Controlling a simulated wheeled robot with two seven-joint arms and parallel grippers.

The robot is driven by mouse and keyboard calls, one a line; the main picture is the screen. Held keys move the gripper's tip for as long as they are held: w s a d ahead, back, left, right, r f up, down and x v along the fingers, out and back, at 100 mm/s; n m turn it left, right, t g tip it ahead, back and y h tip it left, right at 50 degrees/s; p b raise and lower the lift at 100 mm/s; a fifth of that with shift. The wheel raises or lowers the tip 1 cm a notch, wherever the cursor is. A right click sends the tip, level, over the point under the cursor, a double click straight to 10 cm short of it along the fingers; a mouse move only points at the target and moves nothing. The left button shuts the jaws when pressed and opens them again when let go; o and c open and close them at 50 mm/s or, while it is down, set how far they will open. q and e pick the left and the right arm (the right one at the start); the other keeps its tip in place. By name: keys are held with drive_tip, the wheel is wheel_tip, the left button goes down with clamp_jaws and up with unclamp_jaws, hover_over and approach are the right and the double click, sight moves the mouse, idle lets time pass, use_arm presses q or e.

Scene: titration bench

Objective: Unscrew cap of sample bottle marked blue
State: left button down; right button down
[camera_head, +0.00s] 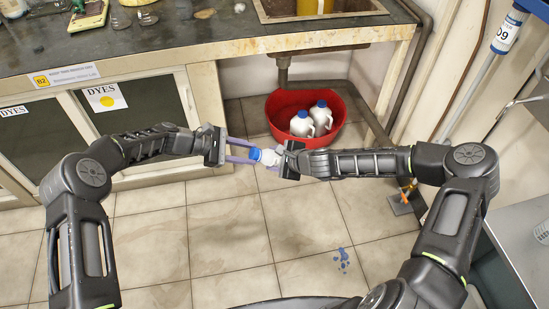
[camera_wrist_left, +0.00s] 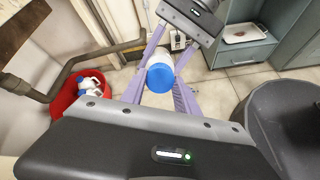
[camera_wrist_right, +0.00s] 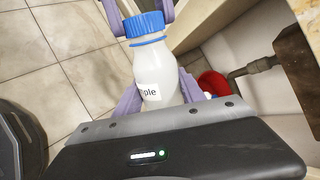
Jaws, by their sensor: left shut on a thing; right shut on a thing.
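The sample bottle (camera_wrist_right: 155,75) is white with a blue screw cap (camera_wrist_right: 144,25) and a label reading "ple". It is held in the air between my two grippers, above the floor in front of the bench. My right gripper (camera_wrist_right: 160,95) is shut around the bottle's body. My left gripper (camera_head: 245,153) has its purple fingers on either side of the blue cap and is shut on it. In the left wrist view the cap (camera_wrist_left: 160,77) faces my left gripper, between its fingertips. The cap sits on or right at the bottle's neck; I cannot tell whether it has turned.
A red basin (camera_head: 340,125) with two white jugs (camera_head: 311,119) stands on the floor below the sink. The dark bench top (camera_head: 180,45) with glassware lies at the back left. A grey surface (camera_head: 520,235) is at the right. Blue spots (camera_head: 342,259) mark the floor.

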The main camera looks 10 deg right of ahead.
use_arm(q)
drive_tip(key=shift+a+r, duration=0.15)
drive_tip(key=shift+a, duration=0.05)
drive_tip(key=shift+v, duration=0.9)
drive_tip(key=shift+a+r, duration=0.1)
drive_tip(key=shift+a, duration=0.05)
drive_tip(key=v, duration=0.4)
drive_tip(key=shift+a+r, duration=0.15)
drive_tip(key=shift+a, duration=0.25)
idle(0.5)
